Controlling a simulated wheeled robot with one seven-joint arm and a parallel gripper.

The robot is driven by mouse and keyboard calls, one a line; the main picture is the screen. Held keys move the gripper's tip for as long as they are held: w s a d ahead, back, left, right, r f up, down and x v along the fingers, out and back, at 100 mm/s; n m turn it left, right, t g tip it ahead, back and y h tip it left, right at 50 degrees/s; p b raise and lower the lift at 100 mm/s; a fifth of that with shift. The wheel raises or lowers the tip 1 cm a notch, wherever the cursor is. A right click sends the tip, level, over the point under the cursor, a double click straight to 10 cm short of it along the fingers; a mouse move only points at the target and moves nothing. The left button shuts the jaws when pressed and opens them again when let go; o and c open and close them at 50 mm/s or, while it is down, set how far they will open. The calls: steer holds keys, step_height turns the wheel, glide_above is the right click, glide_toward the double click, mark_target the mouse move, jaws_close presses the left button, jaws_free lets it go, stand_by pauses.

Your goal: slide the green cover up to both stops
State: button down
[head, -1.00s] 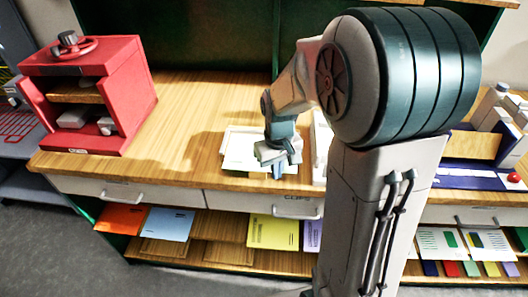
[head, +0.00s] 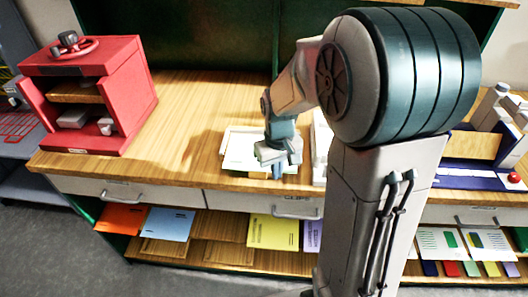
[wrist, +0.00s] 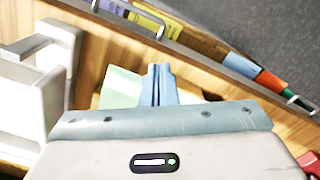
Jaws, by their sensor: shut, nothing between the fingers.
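A pale green cover (head: 240,149) lies on a white sheet or tray (head: 228,162) on the wooden worktop, left of my gripper. In the wrist view the green cover (wrist: 122,83) shows just left of my fingers, partly hidden behind my gripper body. My gripper (head: 278,172) points down at the cover's right side, near the worktop's front edge. Its blue fingers (wrist: 158,80) are together and hold nothing. I cannot tell whether the fingertips touch the cover. I cannot make out the two stops; my gripper and arm hide part of that area.
A white upright holder (head: 321,150) stands close to the right of my gripper; the wrist view shows it at left (wrist: 40,75). A red press-like cabinet (head: 90,95) stands at the worktop's left end. The wood (head: 185,120) between is clear. Drawers (head: 295,203) lie below.

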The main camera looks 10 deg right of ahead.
steer(key=shift+f+b, duration=0.65)
steer(key=shift+f, duration=0.2)
steer(key=shift+w, duration=0.2)
steer(key=shift+w+d, duration=0.25)
steer(key=shift+w, duration=0.35)
stand_by(0.4)
steer(key=shift+s+a+r, duration=0.15)
steer(key=shift+s, duration=0.4)
step_height(320, 180, up, 7)
steer(key=p, duration=0.5)
